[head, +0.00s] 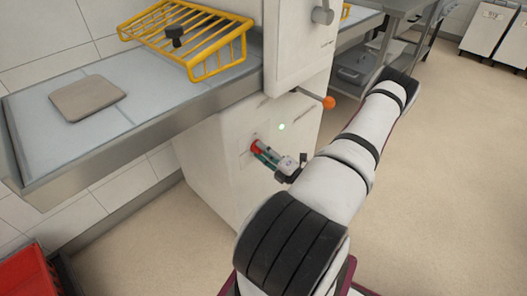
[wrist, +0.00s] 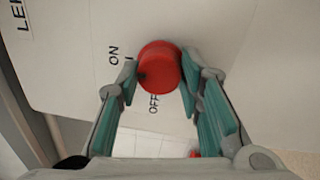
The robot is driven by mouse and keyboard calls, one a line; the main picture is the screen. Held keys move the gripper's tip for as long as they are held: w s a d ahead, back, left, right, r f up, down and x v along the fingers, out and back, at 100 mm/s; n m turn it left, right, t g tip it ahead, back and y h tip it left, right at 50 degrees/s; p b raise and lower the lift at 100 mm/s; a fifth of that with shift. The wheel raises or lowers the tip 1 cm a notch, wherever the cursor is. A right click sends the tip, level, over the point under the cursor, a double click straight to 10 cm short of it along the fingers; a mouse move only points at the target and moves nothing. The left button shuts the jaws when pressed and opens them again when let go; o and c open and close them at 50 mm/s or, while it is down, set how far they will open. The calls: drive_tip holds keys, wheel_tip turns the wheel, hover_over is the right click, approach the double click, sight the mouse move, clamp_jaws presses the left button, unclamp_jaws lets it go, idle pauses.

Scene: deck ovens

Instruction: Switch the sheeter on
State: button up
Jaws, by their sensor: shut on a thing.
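The sheeter (head: 225,190) is a white machine with a belt table and a yellow wire guard (head: 190,35). A red round knob (head: 255,146) sits on its front panel. In the wrist view the knob (wrist: 158,67) is between my fingertips, with ON and OFF printed beside it. A dark mark on the knob lies on the side between the two words; its exact setting is unclear. My gripper (head: 263,153) is shut on the knob, with a teal-padded finger on each side (wrist: 160,85). A small pale light dot (head: 282,126) shows on the panel.
A flat greyish-brown slab (head: 88,98) lies on the belt table (head: 40,125). An orange ball-ended lever (head: 329,103) sticks out right of the panel, near my arm. A red crate (head: 28,275) stands lower left. The floor (head: 450,180) at right is clear.

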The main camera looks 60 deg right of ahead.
drive_tip(key=shift+f, duration=0.15)
drive_tip(key=o, duration=1.2)
drive_tip(key=shift+c, duration=0.2)
drive_tip(key=v, duration=1.2)
